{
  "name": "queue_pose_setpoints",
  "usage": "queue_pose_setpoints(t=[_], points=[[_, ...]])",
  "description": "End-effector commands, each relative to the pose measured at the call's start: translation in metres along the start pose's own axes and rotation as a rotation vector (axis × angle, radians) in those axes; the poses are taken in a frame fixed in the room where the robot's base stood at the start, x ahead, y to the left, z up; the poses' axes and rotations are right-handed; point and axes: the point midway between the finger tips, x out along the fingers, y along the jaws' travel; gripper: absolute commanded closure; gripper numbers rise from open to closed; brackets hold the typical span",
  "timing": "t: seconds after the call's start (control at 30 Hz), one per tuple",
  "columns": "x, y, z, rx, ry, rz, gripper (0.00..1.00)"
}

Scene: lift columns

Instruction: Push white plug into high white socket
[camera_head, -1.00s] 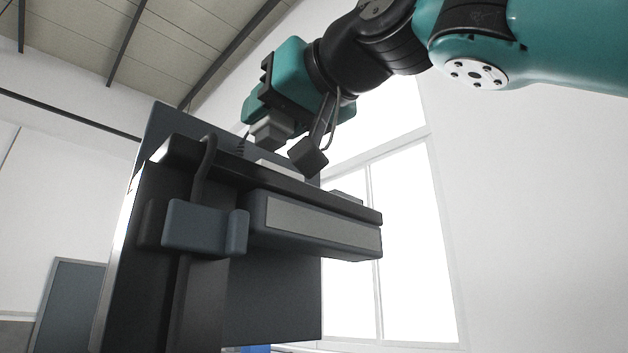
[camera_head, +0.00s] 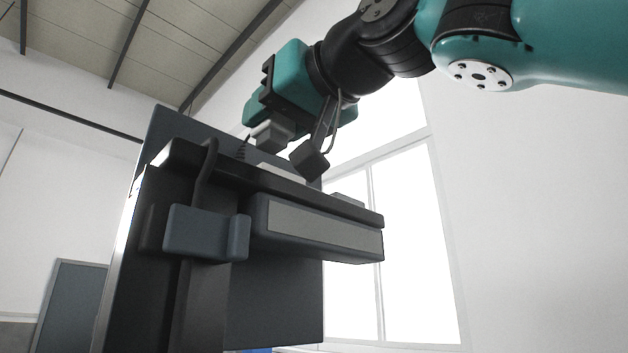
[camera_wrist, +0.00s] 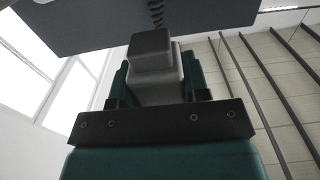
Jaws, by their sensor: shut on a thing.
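The light grey-white plug (camera_head: 271,133) is between the fingers of my gripper (camera_head: 277,122), above the dark ledge of the lift column. In the wrist view the plug (camera_wrist: 152,57) sticks out past the two teal fingers of my gripper (camera_wrist: 155,82), which are shut on it. A coiled dark cord (camera_wrist: 157,14) shows beyond the plug. A pale block (camera_head: 282,172) lies on the ledge below the gripper, its lower part hidden. I cannot tell whether it is a socket. No socket opening is visible, and the plug appears apart from the block.
A dark upright panel (camera_head: 170,125) stands behind the ledge (camera_head: 325,200). It fills the top of the wrist view (camera_wrist: 90,28). A blue-grey box (camera_head: 205,232) and a long grey-faced box (camera_head: 322,230) sit at the ledge's front. Right of the column is open space before a window.

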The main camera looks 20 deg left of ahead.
Motion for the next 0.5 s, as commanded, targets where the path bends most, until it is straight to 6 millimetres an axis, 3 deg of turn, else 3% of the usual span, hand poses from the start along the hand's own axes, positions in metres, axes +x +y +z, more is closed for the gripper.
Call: queue_pose_setpoints(t=[0.5], points=[[-0.0003, 0.0000, 0.0089, 0.000, 0.001, 0.000, 0.82]])
